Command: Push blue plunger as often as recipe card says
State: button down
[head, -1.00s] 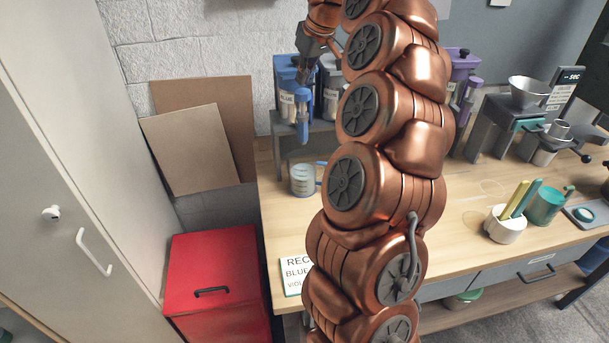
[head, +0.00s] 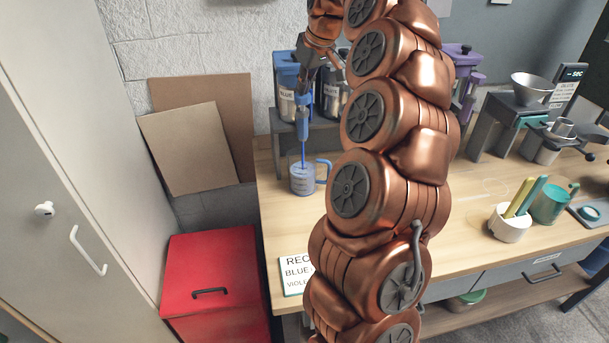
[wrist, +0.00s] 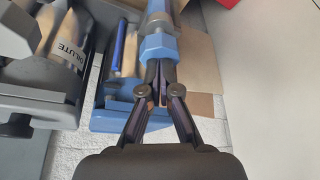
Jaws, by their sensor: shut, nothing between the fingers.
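The blue plunger (head: 303,119) stands at the front of the blue dispenser (head: 287,74) at the back left of the bench. My gripper (head: 304,87) is shut and empty, with its fingertips at the plunger's top. In the wrist view the shut fingertips (wrist: 161,88) meet the blue plunger (wrist: 158,46), seemingly touching it. A thin blue stream runs from below the plunger into a clear mug (head: 302,180). The recipe card (head: 293,272) lies at the bench's front left. "REC", "BLUE" and "VIOL" show; my arm hides the rest, including any numbers.
A dark dispenser (head: 331,92) stands beside the blue one; its label reads DILUTE in the wrist view (wrist: 60,62). A violet dispenser (head: 465,75) is partly behind my arm. A white pen cup (head: 509,226) and a teal cup (head: 550,205) stand right. A red bin (head: 212,270) is left.

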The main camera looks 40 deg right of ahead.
jog(key=shift+f, duration=0.55)
jog(key=shift+r+p, duration=1)
jog(key=shift+r, duration=1.55)
jog(key=shift+r+p, duration=1.8)
jog(key=shift+r, duration=1.2)
